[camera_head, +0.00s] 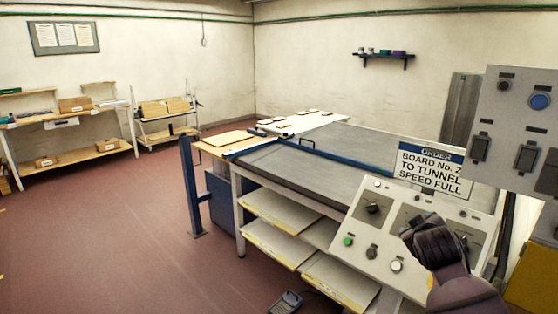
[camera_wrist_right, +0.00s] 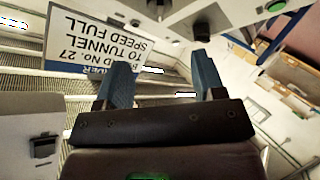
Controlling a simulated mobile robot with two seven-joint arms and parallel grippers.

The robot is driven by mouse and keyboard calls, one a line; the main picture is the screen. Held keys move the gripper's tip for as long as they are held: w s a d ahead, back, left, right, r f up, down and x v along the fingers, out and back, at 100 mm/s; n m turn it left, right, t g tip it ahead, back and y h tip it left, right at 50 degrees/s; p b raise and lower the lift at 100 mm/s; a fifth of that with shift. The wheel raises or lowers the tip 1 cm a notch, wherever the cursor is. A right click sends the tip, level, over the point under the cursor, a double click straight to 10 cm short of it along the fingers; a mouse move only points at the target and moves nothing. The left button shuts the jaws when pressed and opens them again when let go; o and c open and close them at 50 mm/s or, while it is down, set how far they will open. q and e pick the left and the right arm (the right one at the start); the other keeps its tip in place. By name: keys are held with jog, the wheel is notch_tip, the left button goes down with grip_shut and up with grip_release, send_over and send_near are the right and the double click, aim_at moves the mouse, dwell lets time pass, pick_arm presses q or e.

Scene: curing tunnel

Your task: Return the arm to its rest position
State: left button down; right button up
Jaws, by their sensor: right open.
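My right arm comes in from the lower right of the head view, and its dark gripper (camera_head: 428,238) is in front of the sloped control panel (camera_head: 360,238), hiding part of it. In the right wrist view the two blue fingers of the right gripper (camera_wrist_right: 162,82) stand apart with nothing between them. I cannot tell whether the gripper touches the panel. My left gripper is in neither view.
An order sign (camera_head: 430,170) stands behind the panel, and a grey box with a blue button (camera_head: 540,101) is to its right. The grey table (camera_head: 350,150) has shelves of boards (camera_head: 282,210) below. Red floor (camera_head: 110,240) is clear at left.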

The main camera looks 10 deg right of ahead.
jog(key=a+r+t+y, duration=0.1)
jog(key=a+t+y, duration=0.1)
jog(key=a+t, duration=0.15)
jog(key=s+a+f+y, duration=0.2)
jog(key=s+a+f, duration=0.15)
jog(key=f, duration=0.25)
jog(key=s+a+f+y, duration=0.1)
jog(key=s+a+f, duration=0.25)
jog(key=f, duration=0.25)
jog(key=s+a+f+m+g+b, duration=0.1)
jog(key=s+f+g, duration=0.3)
jog(key=s+f, duration=1.5)
jog(key=s+m+b, duration=0.1)
jog(key=s, duration=0.3)
jog(key=shift+a+m, duration=0.25)
jog(key=shift+m, duration=0.05)
jog(key=shift+s+f, duration=0.1)
